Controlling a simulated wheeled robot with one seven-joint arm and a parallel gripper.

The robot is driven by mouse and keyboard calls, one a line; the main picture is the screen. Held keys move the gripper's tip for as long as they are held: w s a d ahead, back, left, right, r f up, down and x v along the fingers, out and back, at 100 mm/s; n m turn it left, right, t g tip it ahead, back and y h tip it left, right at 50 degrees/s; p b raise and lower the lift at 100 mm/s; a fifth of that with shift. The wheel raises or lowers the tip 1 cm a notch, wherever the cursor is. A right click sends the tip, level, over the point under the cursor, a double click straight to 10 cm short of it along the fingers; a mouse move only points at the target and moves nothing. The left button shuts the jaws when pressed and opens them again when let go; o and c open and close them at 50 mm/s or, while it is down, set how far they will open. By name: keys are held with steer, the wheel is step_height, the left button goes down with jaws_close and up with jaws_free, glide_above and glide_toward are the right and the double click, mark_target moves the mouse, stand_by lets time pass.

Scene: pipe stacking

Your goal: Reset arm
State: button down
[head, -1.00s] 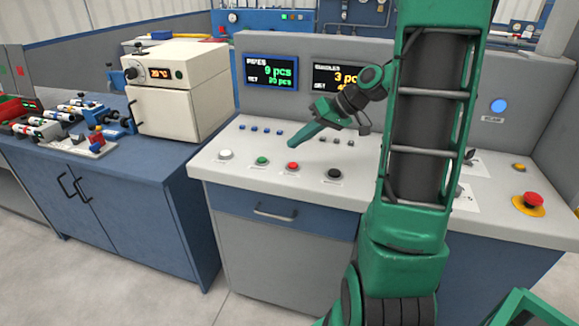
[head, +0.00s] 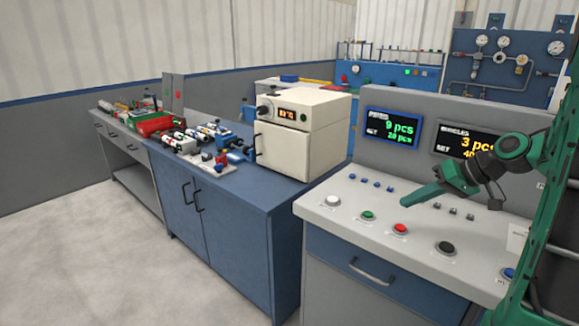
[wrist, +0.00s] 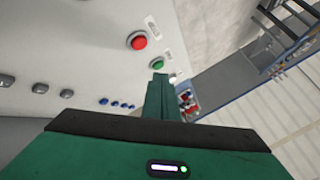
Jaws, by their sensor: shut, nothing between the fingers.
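My gripper (head: 421,197) is green and shut, with nothing held. In the head view it hangs above the control panel (head: 455,268), pointing left and down, over the strip between the small switches and the row of large buttons. In the wrist view its closed fingers (wrist: 159,82) point up the picture, close in line with the green button (wrist: 157,64). The red button (wrist: 137,41) lies just beyond, to the left. My green arm fills the right edge of the head view.
The panel carries white (head: 332,200), green (head: 367,215), red (head: 400,228) and black (head: 445,248) buttons. A display (head: 391,128) reads 9 pcs. Left of it, a blue cabinet (head: 235,216) bears a cream oven (head: 303,132) and pipe parts on racks. The floor at left is clear.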

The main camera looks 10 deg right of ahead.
steer(key=s+a+g+h, duration=0.1)
steer(key=s, duration=0.2)
steer(key=s+a+f+m+g+h, duration=0.1)
steer(key=s, duration=0.2)
steer(key=s+a+f+m+g+h, duration=0.1)
steer(key=s, duration=0.2)
steer(key=shift+a, duration=0.3)
steer(key=s+f+m+g+h, duration=0.1)
steer(key=s+m+g+h, duration=0.2)
steer(key=s, duration=1.5)
steer(key=shift+s+a+f+m+g, duration=0.2)
steer(key=shift+s+a+m+g, duration=0.15)
steer(key=shift+m, duration=0.25)
steer(key=shift+d, duration=0.15)
